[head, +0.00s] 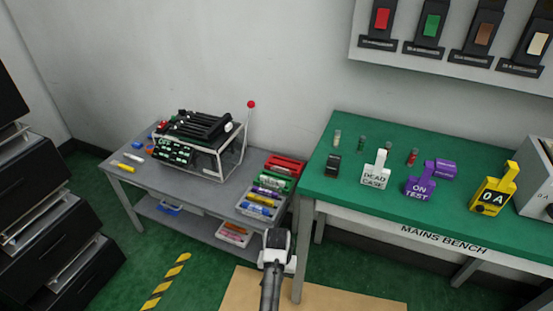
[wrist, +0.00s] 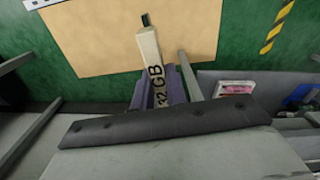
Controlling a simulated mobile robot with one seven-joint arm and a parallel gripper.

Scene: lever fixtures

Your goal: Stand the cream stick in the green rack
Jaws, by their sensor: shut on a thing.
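The cream stick (wrist: 149,53), marked "32 GB" with a dark tip, shows in the wrist view. My gripper (wrist: 155,88) is shut on it, with a purplish finger on each side, and it sticks out past the fingers. In the head view my gripper (head: 278,254) hangs in front of the gap between the grey table and the green bench; I cannot make out the stick there. The green rack (head: 280,183) lies on the right end of the grey table, between a red rack and a purple-filled one, above and beyond my gripper.
The grey table (head: 200,205) also holds a wire frame with black devices (head: 200,140), a red rack (head: 285,165) and loose coloured sticks. The green bench (head: 345,135) carries a white "DEAD CASE" (head: 376,175), purple and yellow fixtures. A tan mat (head: 330,293) lies on the floor.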

